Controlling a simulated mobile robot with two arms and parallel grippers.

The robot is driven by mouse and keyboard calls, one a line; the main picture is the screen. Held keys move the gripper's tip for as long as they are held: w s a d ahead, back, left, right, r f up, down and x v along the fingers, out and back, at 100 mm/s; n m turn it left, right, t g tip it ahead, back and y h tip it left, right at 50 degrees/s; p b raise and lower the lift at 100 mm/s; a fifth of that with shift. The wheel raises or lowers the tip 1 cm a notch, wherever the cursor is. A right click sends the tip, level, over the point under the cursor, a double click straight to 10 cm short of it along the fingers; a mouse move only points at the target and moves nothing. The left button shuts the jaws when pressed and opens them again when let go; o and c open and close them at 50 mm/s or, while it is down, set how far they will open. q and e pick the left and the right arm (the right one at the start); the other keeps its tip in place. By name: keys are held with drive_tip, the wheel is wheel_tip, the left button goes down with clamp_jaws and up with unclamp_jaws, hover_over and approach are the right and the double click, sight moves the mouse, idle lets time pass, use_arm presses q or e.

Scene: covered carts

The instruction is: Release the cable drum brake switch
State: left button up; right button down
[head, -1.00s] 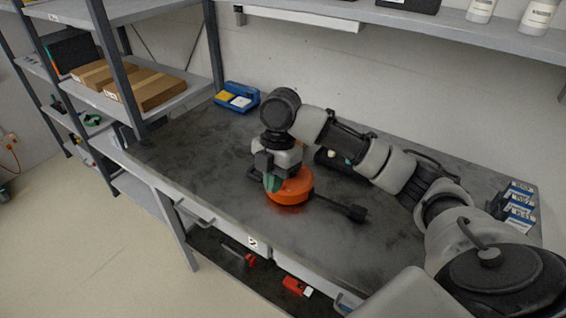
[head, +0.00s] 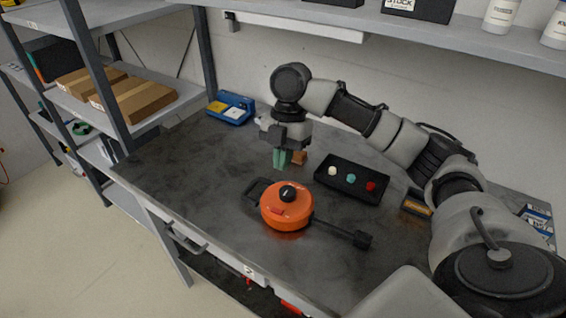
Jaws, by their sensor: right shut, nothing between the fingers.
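The round orange cable drum (head: 272,212) lies on the dark workbench, with a black knob (head: 288,193) on top. A small red piece on its top face, in front of the knob, may be the brake switch (head: 291,210); its position is too small to tell. A black handle shows at its left and a dark rod with a block end runs to the right. My right gripper (head: 282,160) points down behind the drum, apart from it, its greenish fingers shut and empty. My left gripper is not in view.
A small brown block (head: 299,157) is beside my right fingers. A black tray (head: 338,187) with white, teal and red round pieces lies to the right. A blue case (head: 231,108) stands at the back left. Shelving with cartons (head: 140,101) borders the left. The bench's front left is clear.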

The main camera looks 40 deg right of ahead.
sight(280, 212)
drive_tip(key=x, duration=0.3)
drive_tip(key=p+x, duration=0.1)
drive_tip(key=x, duration=0.5)
drive_tip(key=shift+d+f, duration=0.25)
drive_tip(key=shift+f, duration=0.2)
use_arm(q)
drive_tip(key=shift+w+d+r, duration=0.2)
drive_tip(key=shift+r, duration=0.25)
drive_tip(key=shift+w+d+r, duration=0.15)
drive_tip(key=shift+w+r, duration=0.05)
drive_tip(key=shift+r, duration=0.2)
use_arm(e)
drive_tip(key=shift+s+f, duration=0.1)
drive_tip(key=shift+f, duration=0.6)
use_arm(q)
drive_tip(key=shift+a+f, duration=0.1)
